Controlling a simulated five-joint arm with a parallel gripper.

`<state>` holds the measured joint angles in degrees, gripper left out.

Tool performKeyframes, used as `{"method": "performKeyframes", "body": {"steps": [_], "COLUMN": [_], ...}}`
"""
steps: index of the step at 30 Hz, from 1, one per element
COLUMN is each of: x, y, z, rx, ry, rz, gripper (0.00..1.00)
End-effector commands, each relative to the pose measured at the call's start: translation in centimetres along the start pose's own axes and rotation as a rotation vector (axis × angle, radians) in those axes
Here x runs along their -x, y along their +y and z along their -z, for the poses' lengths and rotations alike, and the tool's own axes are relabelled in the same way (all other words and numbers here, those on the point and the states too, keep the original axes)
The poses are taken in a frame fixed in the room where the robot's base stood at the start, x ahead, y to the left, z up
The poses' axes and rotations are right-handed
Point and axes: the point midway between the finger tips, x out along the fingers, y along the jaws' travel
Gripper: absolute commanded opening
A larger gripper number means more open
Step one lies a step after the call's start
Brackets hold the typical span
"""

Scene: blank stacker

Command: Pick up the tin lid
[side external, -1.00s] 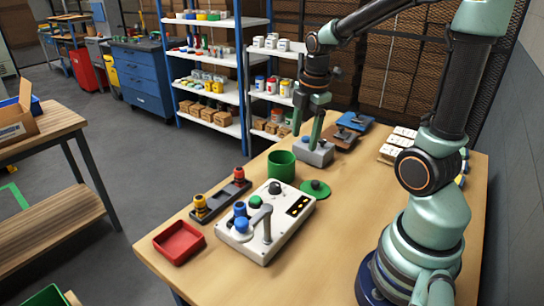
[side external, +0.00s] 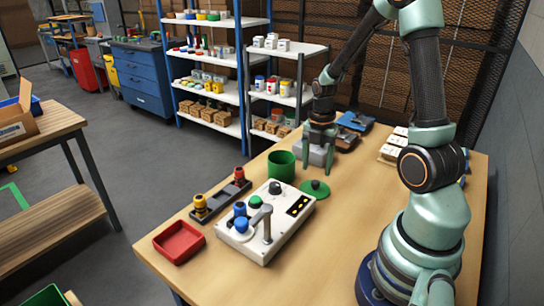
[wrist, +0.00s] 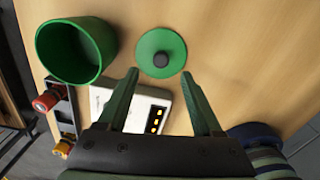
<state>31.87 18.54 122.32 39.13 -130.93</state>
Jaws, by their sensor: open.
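The tin lid (side external: 314,189) is a green disc with a dark knob. It lies flat on the wooden table, to the right of the open green tin (side external: 281,166). In the wrist view the lid (wrist: 161,52) is just beyond the fingertips, roughly centred between them, and the tin (wrist: 76,50) is at upper left. My gripper (side external: 319,164) is open and empty, pointing down above the table behind the lid. Its two green fingers (wrist: 160,73) are spread apart in the wrist view. They appear apart from the lid.
A dark rack (side external: 221,201) with yellow and red knobs and a red tray (side external: 179,242) lie to the left.

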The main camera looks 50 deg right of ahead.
Motion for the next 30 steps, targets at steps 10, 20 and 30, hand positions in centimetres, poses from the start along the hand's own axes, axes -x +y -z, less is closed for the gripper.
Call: {"method": "performKeyframes", "body": {"steps": [10, 20, 30], "x": [-3.9, -5.3, -5.3], "y": [-0.2, -0.1, -0.1], "z": [-0.2, -0.2, -0.2], "rx": [-0.001, -0.001, -0.001], "ry": [0.004, 0.0, 0.0], "rz": [0.004, 0.0, 0.0], "gripper": [0.67, 0.67, 0.0]}}
